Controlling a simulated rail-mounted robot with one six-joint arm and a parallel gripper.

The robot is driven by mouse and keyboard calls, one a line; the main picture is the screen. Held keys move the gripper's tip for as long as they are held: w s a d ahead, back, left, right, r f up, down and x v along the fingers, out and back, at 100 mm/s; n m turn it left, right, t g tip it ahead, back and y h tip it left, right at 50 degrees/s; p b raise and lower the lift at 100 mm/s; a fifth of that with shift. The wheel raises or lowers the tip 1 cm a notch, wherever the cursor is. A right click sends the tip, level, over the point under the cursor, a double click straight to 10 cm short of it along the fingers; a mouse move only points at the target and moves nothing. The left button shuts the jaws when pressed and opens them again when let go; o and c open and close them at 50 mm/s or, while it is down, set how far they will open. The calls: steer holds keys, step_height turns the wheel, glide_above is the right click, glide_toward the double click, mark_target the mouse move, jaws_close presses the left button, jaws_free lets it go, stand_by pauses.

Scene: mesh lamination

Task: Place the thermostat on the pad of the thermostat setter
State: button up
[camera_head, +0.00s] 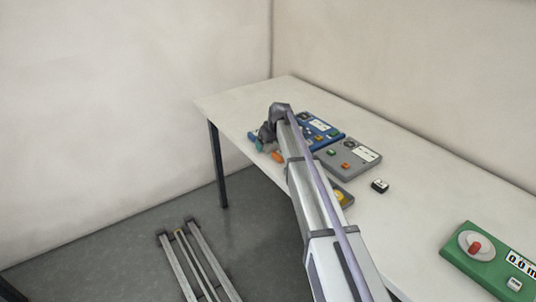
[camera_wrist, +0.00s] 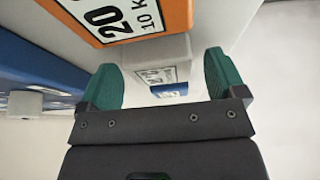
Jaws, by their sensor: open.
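My gripper (camera_head: 262,138) is over the far-left end of the table, and its green fingers also show in the wrist view (camera_wrist: 163,75). They are open and apart. An orange piece (camera_wrist: 125,18) with a label reading "20" and "10 K" lies just beyond them; it looks like the thermostat. Its pale grey block (camera_wrist: 170,48) is near the gap between the fingertips; I cannot tell whether they touch. In the head view the orange piece (camera_head: 278,156) lies near the table edge. Blue (camera_head: 325,132) and grey (camera_head: 349,157) panels stand nearby; I cannot tell which is the setter or see its pad.
A blue piece with a grey knob (camera_wrist: 27,103) is left of the fingers in the wrist view. A small dark box (camera_head: 380,186) and a green device (camera_head: 497,262) are on the table (camera_head: 420,205). My arm hides part of the table. Walls stand behind.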

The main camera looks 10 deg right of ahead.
steer(key=c, duration=1.1)
step_height(320, 180, up, 10)
steer(key=p, duration=1.1)
steer(key=shift+r, duration=0.25)
